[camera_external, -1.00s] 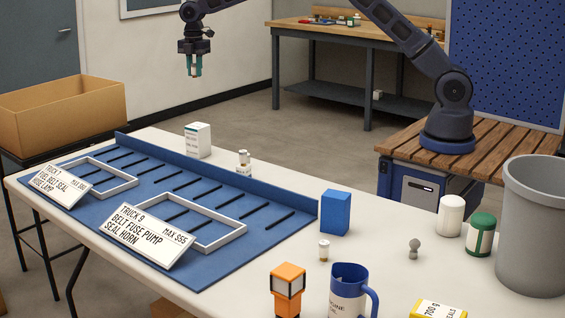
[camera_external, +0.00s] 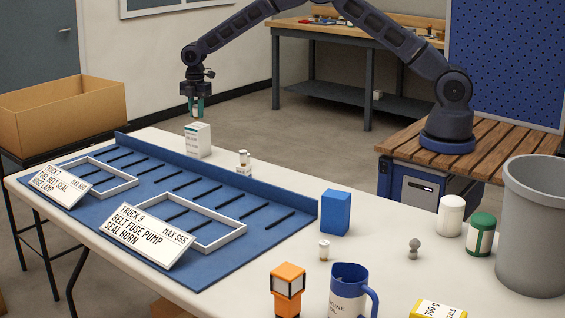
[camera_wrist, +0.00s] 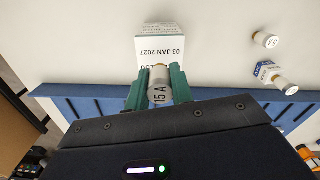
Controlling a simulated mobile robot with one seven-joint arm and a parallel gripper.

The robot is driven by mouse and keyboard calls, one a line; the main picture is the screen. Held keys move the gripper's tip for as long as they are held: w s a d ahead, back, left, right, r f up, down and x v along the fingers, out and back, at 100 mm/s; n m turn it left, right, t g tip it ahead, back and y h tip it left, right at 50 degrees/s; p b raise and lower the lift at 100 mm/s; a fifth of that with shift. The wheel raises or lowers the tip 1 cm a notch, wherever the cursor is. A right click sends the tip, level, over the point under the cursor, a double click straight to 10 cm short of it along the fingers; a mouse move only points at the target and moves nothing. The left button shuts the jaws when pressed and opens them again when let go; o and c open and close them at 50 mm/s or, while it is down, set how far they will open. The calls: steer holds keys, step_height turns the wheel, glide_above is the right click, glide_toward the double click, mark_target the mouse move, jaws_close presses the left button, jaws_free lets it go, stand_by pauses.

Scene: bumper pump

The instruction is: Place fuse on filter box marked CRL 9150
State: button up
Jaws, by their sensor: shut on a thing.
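My gripper (camera_external: 196,108) points down just above a white box (camera_external: 198,141), which stands on the table behind the blue rail. In the wrist view the green fingers are shut on a small silvery fuse (camera_wrist: 159,87) marked 15 A. The white box shows there beyond the fuse (camera_wrist: 161,45), with "03 JAN 2027" and the end of a line reading "150". The rest of that line is hidden by the fuse and fingers. I cannot tell whether the fuse touches the box. In the external view the fuse is too small to make out.
A small capped cylinder and a labelled box (camera_external: 243,163) stand right of the white box. The blue mat (camera_external: 240,255) holds two grey frames with tilted signs. A blue block (camera_external: 335,212), mug (camera_external: 347,292) and orange lamp (camera_external: 287,290) are farther right.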

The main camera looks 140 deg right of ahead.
mark_target(189, 101)
steer(key=shift+f, duration=1.15)
steer(key=shift+f, duration=0.1)
steer(key=o, duration=1)
step_height(189, 101, up, 12)
steer(key=shift+r, duration=0.15)
